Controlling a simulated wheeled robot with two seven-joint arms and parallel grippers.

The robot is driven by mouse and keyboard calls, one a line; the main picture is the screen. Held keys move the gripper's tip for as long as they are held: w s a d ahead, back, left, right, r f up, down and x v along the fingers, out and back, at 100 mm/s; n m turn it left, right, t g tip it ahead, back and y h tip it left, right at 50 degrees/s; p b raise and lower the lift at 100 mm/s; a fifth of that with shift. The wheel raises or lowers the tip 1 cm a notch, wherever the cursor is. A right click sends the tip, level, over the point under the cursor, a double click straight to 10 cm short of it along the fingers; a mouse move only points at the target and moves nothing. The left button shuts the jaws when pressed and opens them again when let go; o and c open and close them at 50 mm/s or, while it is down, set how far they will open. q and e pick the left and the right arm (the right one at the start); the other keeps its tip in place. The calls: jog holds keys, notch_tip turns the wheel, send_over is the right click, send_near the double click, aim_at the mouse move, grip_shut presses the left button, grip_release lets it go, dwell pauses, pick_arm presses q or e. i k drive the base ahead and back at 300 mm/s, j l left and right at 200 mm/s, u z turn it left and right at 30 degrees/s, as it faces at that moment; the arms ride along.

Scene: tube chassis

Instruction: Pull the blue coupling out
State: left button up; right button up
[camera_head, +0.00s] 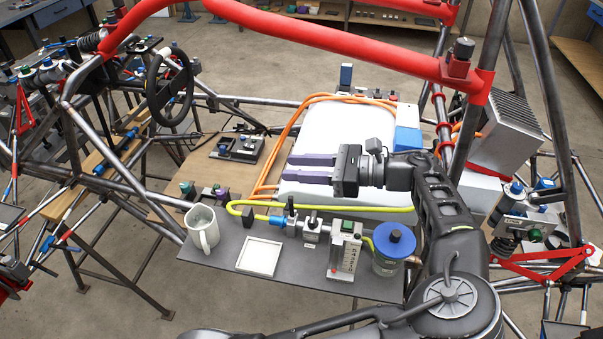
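The blue coupling (277,221) sits at the end of the yellow-green hose (340,208), against the metal valve fittings (311,230) on the dark grey board.
A white mug (202,228) and a shallow white tray (259,257) stand near the coupling. A blue-topped canister (394,250) and a small gauge block (345,250) are to its right. Red and grey chassis tubes (320,42) surround the work area. The white box (330,130) lies behind.

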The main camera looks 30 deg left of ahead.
aim_at(280, 221)
jog(key=k+l, duration=0.85)
